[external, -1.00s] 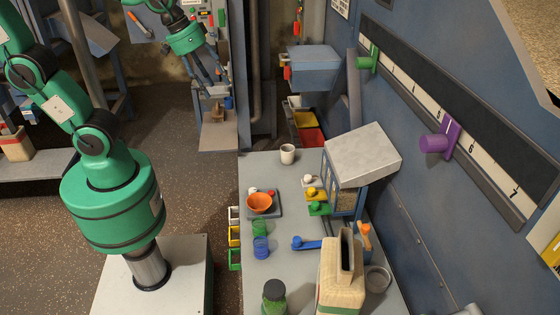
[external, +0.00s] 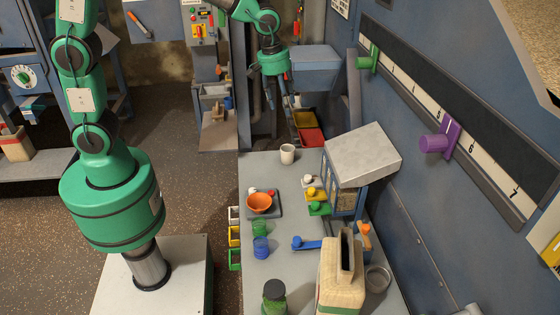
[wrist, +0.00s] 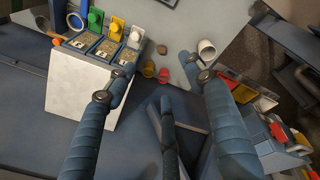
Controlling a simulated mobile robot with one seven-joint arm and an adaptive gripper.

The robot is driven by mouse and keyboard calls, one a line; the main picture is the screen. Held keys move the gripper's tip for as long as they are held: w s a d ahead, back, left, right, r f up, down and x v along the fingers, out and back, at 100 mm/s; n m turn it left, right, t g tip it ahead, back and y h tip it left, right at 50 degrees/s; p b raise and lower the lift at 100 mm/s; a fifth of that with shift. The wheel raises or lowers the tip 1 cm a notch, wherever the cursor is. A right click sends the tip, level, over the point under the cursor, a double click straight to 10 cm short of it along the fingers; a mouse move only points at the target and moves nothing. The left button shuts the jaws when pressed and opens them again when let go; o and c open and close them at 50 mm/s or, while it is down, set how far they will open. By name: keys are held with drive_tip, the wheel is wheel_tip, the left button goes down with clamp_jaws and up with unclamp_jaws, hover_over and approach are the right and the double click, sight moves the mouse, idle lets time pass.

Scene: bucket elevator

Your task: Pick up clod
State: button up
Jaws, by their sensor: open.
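A small brown lump (wrist: 162,49), which looks like the clod, lies on the grey table beside the white cup (wrist: 207,48) in the wrist view. I cannot make out the lump in the external view, where the cup (external: 287,154) stands at the table's far end. My gripper (wrist: 160,88) is open and empty, its dark blue fingers spread apart. The lump shows beyond the fingertips, between the left and right fingers. In the external view my gripper (external: 283,103) hangs high, beyond the table's far end.
A hopper box with a pale top (external: 362,154) stands on the table's right side by the wall. Yellow and red bins (external: 312,137) lie past the far edge. Small yellow and red pieces (wrist: 164,75) sit near the lump.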

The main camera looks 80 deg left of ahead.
drive_tip(key=w+a+f+n+g, duration=0.1)
drive_tip(key=w+a+f+n, duration=0.1)
drive_tip(key=w+f+n, duration=0.2)
drive_tip(key=w+a+f+n+g, duration=0.1)
drive_tip(key=w+f+n, duration=0.3)
drive_tip(key=w+f, duration=0.7)
wheel_tip(320, 180, down, 10)
drive_tip(key=shift+a+f+n+p, duration=0.25)
drive_tip(key=shift+a+n+p, duration=0.15)
drive_tip(key=shift+a, duration=0.3)
drive_tip(key=b, duration=0.1)
hover_over(316, 177)
drive_tip(key=shift+f, duration=4.25)
drive_tip(key=shift+a+f+b, duration=0.1)
drive_tip(key=shift+f+b, duration=0.4)
drive_tip(key=shift+f, duration=2.15)
